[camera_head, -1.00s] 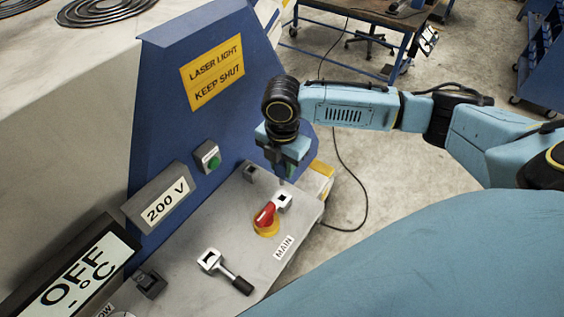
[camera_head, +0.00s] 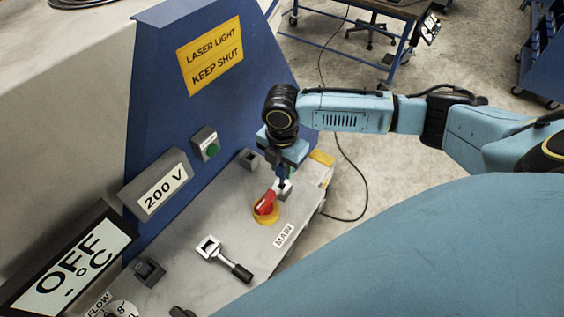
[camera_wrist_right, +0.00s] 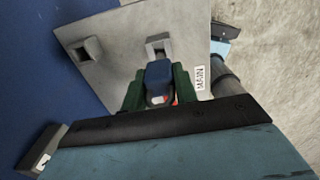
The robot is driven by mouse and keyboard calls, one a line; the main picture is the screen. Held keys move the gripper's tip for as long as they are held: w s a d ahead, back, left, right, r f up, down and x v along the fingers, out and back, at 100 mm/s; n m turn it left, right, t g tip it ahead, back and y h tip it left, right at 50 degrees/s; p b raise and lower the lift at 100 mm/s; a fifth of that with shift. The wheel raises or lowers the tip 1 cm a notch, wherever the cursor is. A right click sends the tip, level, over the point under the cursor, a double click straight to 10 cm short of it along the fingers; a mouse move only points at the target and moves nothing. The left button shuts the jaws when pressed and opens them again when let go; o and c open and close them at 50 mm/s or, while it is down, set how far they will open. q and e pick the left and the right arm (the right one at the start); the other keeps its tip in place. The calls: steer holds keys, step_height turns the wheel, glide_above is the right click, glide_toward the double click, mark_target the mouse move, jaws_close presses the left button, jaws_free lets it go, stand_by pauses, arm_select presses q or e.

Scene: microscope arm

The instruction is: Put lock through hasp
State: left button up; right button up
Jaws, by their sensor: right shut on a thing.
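A dark blue lock (camera_wrist_right: 159,80) is held between the green fingers of my right gripper (camera_wrist_right: 157,90) in the right wrist view. In the head view my right gripper (camera_head: 281,172) points down over the far end of the grey panel. The pale hasp (camera_head: 286,190), a plate with a square opening, sits beside the red switch handle (camera_head: 265,203). The hasp (camera_wrist_right: 159,46) also shows just beyond the lock in the wrist view. The lock's lower end is at or just above the hasp; I cannot tell whether it passes through. My left gripper is out of view.
The grey panel (camera_head: 215,270) also bears a black-handled lever (camera_head: 236,270), a dark square block (camera_head: 149,272) and a MAIN label (camera_head: 284,236). A blue upright wall (camera_head: 165,110) with a green button (camera_head: 211,149) borders it on the left.

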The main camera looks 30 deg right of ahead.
mark_target(282, 177)
steer(key=shift+r, duration=0.1)
stand_by(0.5)
steer(key=shift+p, duration=0.5)
stand_by(0.4)
steer(key=shift+p, duration=0.45)
stand_by(0.5)
steer(key=shift+p, duration=0.4)
steer(key=shift+f+b, duration=1.3)
steer(key=shift+f, duration=1.25)
steer(key=o, duration=1.1)
steer(key=shift+o, duration=0.2)
